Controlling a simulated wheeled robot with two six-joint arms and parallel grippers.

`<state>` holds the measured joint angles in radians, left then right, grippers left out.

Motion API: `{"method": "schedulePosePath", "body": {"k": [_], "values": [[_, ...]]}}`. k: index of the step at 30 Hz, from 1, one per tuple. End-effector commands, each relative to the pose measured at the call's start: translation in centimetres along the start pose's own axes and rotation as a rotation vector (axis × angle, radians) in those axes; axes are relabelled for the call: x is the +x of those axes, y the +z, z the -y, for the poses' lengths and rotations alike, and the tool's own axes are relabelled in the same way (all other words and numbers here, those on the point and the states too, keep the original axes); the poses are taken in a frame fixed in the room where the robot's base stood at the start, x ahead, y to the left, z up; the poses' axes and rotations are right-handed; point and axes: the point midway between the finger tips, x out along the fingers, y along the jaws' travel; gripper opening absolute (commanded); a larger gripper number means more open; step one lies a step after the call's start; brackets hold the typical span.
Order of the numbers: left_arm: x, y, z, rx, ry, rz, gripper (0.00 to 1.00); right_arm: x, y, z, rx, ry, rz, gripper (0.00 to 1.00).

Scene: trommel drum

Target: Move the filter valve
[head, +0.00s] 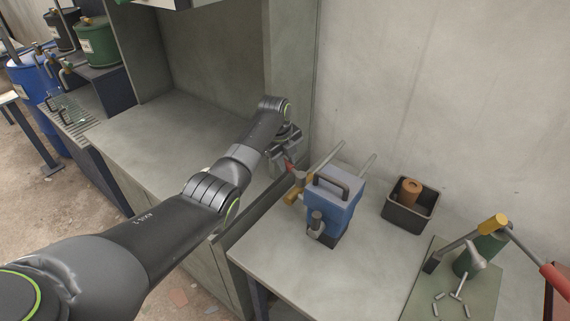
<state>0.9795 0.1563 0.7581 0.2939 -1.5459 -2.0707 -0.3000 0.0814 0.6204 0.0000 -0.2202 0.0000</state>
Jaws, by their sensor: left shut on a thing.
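A blue filter unit (333,208) with a dark carrying handle on top stands on the grey bench. On its left side is a brass valve (293,196) with a red lever (289,166) pointing up and away. My left arm reaches in from the left, and my left gripper (288,158) is at the lever, shut on it. The fingertips are small and partly hidden by the gripper body, so the exact grip is hard to see. My right gripper is not in view.
A dark bin (411,207) with a brown cylinder stands right of the unit. A green mat (452,284) with small metal parts and a yellow-and-red-handled device lies at lower right. A concrete wall is close behind. The left counter (160,130) is mostly clear.

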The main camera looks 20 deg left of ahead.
Motion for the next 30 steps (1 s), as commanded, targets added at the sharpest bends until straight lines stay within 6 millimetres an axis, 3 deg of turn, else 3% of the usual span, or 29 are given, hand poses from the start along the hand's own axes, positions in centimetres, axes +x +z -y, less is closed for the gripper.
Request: {"method": "schedulePosePath", "body": {"k": [6,7,11,23,30], "values": [[-0.1,0.0,0.0,-0.001,-0.002,0.001,0.0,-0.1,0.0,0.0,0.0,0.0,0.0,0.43],[-0.1,0.0,0.0,-0.001,-0.002,0.001,0.25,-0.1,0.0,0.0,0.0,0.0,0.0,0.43],[-0.1,0.0,0.0,-0.001,-0.002,0.001,0.42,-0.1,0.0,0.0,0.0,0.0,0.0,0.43],[-0.5,0.1,0.1,-0.002,-0.003,0.002,0.43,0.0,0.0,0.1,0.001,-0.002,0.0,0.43],[-3.8,0.1,0.1,0.0,-0.006,0.004,0.43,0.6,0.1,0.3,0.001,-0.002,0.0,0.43]]}}
